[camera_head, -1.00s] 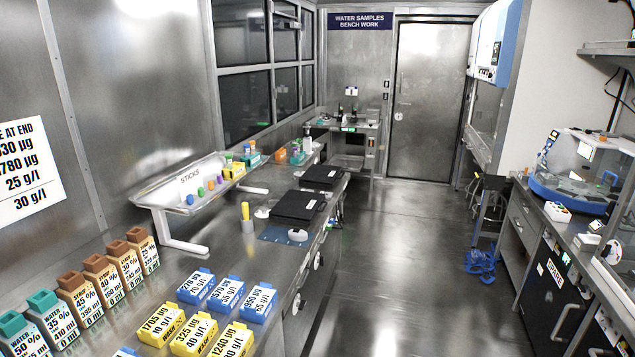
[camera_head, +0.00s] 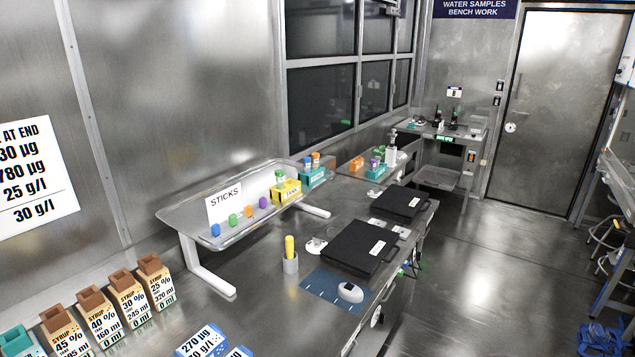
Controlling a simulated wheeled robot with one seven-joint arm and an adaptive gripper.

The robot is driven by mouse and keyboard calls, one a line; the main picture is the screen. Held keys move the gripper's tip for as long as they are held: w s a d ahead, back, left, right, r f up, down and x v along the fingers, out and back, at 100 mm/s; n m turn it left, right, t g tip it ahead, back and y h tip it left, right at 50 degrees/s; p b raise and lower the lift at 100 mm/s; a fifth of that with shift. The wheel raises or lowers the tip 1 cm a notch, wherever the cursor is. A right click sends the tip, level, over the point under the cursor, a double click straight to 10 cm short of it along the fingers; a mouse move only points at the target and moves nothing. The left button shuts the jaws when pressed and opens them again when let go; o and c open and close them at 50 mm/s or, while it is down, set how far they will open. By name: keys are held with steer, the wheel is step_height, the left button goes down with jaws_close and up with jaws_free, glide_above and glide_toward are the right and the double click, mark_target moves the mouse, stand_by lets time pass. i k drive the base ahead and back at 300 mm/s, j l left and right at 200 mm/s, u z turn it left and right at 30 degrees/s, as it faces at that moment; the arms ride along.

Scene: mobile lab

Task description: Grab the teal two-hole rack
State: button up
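A teal rack (camera_head: 314,179) stands at the far right end of the raised metal shelf, just behind the yellow rack (camera_head: 286,192). It holds what look like two small capped vials, one with an orange cap. A second teal rack (camera_head: 375,173) sits farther along the bench, beside an orange rack (camera_head: 356,164), with purple and green caps on it. Both are too small for me to count their holes. My gripper is not in view.
The tilted shelf (camera_head: 168,213) carries a STICKS sign and several coloured pieces. Below on the bench are a yellow stick in a grey cup (camera_head: 290,264), two black cases (camera_head: 360,247), a blue mat (camera_head: 322,284) and a mouse (camera_head: 350,292). Open floor lies right of the bench.

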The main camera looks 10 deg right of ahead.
mark_target(315, 177)
steer(key=i+l+u, duration=0.1)
steer(key=i+l, duration=0.7)
steer(key=i+l+u, duration=0.15)
steer(key=i+l, duration=0.2)
steer(key=l, duration=0.15)
steer(key=i+l, duration=0.4)
steer(key=i+l+u, duration=0.15)
steer(key=i+l, duration=0.2)
steer(key=l, duration=0.2)
steer(key=i+l, duration=0.3)
steer(key=l, duration=0.25)
steer(key=i+l+u, duration=0.15)
steer(key=i+l, duration=0.2)
steer(key=l, duration=0.15)
steer(key=i+l+u, duration=0.1)
steer(key=i+l, duration=0.2)
steer(key=l, duration=0.25)
